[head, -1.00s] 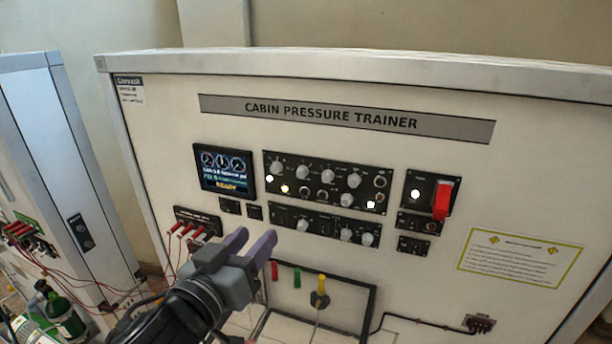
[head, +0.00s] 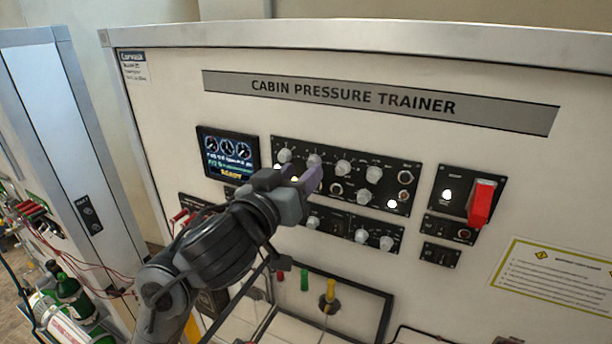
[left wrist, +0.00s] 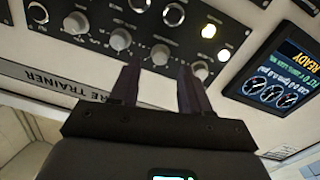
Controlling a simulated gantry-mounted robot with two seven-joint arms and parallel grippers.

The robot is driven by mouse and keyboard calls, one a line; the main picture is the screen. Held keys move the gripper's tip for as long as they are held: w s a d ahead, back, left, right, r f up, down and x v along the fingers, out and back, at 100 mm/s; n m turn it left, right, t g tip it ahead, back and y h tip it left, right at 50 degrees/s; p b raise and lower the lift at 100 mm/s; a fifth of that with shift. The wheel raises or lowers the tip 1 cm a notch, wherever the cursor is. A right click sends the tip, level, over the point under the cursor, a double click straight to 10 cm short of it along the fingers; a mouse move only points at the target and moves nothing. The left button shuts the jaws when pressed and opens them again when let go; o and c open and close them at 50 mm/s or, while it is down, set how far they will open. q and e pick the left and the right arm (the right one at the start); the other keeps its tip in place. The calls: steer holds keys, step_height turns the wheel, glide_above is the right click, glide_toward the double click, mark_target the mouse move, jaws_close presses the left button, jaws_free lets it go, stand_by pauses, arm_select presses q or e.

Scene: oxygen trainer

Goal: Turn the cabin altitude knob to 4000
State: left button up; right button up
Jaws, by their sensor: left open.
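The black control panel (head: 395,172) with several grey knobs is on the trainer's face, right of the display. My left gripper (head: 303,174) is open and empty in front of the panel's left part, just below the second upper knob from the left (head: 314,160). In the left wrist view, the gripper (left wrist: 158,68) has that knob (left wrist: 160,54) between and just beyond its fingertips; I cannot tell if they touch. The first knob (left wrist: 200,70) is beside the right finger. Knob labels are too small to read, so I cannot tell which is cabin altitude. My right gripper is not in view.
The display (head: 228,152) reads READY. A lower knob panel (head: 338,226) sits beneath, and a red switch cover (head: 482,202) is to the right. Coloured levers (head: 304,280) stand in a frame below. Green bottles (head: 68,287) and red cables are at the left.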

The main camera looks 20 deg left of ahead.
mark_target(311, 164)
arm_select(q)
steer(key=shift+w+d, duration=0.15)
steer(key=shift+w, duration=1.4)
steer(key=shift+c, duration=0.3)
jaws_close()
